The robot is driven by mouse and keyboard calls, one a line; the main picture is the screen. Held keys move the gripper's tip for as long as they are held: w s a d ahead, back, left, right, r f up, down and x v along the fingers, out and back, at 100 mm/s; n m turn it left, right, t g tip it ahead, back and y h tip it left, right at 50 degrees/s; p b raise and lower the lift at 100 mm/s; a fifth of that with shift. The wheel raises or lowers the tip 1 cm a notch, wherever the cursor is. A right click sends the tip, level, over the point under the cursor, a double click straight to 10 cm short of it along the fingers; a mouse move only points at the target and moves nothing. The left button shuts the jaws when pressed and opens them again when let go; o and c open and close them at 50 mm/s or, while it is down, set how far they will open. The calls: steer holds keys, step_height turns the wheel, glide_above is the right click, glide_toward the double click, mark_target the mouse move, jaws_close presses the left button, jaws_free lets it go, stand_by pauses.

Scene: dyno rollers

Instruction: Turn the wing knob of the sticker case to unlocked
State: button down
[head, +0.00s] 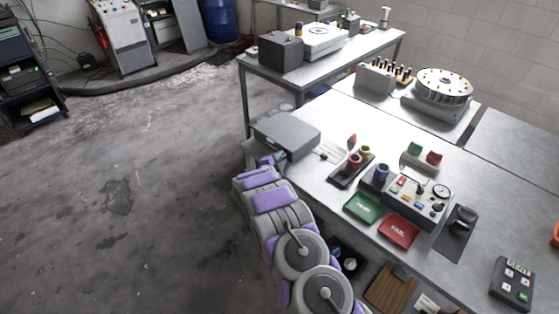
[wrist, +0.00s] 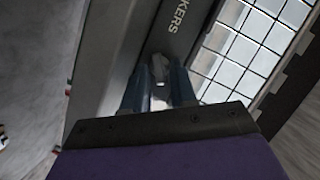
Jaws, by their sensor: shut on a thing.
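The sticker case (head: 287,133) is a grey box with a closed lid at the table's left edge. In the wrist view its dark front (wrist: 130,50) fills the middle, with the printed letters "KERS". The wing knob (wrist: 160,68) is a small pale metal piece on that front, below the letters. My gripper (wrist: 160,88) is at the knob, its two fingers on either side of it and shut on it. The fingers partly hide the knob, and I cannot tell which way it is turned.
On the table are a dark tray with rollers (head: 352,170), a green pad (head: 363,207), a red pad (head: 399,231) and a control box (head: 418,199).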

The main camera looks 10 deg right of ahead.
steer(key=m, duration=0.1)
steer(key=f+m+t+b, duration=0.1)
steer(key=m, duration=0.1)
steer(key=shift+s+t, duration=0.15)
steer(key=shift+t, duration=0.15)
steer(key=shift+f+m+t+b, duration=0.15)
steer(key=shift+m+t+b, duration=0.25)
steer(key=shift+m, duration=0.8)
steer(key=shift+s+h, duration=0.1)
steer(key=shift+h, duration=0.2)
steer(key=c, duration=1.2)
jaws_free()
steer(key=p+v, duration=0.3)
steer(key=v, duration=1.4)
steer(key=shift+s, duration=0.15)
